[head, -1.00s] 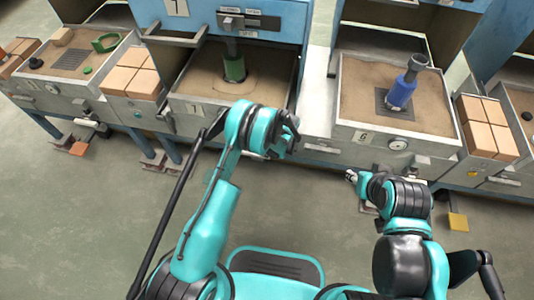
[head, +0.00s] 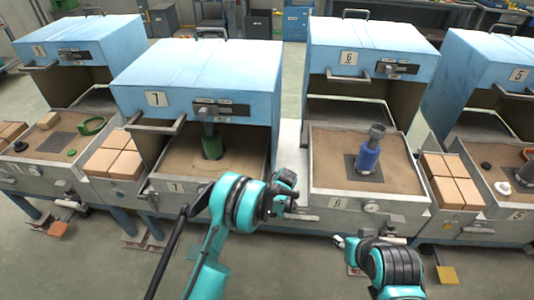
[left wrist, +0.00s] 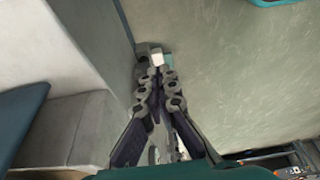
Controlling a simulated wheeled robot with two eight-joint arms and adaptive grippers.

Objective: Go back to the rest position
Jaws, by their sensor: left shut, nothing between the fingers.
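My right arm is at the lower right of the head view, in front of the tray marked 6. Its gripper end is small there, and its opening cannot be made out.
Blue preheat stations line the far side. Bricks (head: 118,163) sit between stations. Orange and yellow pads (head: 446,274) lie low in front.

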